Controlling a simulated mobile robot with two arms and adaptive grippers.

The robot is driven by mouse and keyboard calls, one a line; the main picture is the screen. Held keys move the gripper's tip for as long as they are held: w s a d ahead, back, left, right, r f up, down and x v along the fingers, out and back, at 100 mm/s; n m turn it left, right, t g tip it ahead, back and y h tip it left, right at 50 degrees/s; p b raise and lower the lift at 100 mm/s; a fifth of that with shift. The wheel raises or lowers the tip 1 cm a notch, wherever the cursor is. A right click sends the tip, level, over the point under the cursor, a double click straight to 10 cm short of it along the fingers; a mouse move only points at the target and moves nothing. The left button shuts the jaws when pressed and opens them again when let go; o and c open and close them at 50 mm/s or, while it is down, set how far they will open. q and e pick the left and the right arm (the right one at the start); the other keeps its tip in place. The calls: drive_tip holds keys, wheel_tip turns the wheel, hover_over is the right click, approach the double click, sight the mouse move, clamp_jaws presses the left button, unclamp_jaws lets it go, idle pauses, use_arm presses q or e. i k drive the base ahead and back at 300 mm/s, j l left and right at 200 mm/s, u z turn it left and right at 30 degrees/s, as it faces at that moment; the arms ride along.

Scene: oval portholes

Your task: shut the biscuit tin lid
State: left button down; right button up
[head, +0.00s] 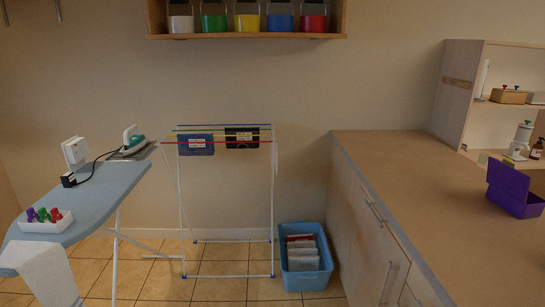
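A purple box (519,205), which looks like the biscuit tin, sits on the wooden counter at the right edge of the head view. Its lid (508,181) stands raised and open at the far left side of the box. The right part of the box is cut off by the picture edge. The inside is mostly hidden. Neither of my grippers shows in this view.
The counter (420,180) is clear left of the box. Behind it stands an open cabinet (458,95) with bottles by it. A drying rack (228,200), a blue crate (305,284) and an ironing board (85,205) with an iron (132,139) stand left.

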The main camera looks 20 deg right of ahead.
sight(503, 176)
drive_tip(key=i+z, duration=0.25)
drive_tip(key=z, duration=0.2)
drive_tip(key=i+z, duration=0.25)
drive_tip(key=z, duration=0.15)
drive_tip(key=i+j+z, duration=0.15)
drive_tip(key=z, duration=0.3)
drive_tip(key=i+j+z, duration=0.25)
drive_tip(key=z, duration=0.2)
drive_tip(key=i+j+z, duration=0.2)
drive_tip(key=z, duration=0.25)
drive_tip(key=j, duration=0.1)
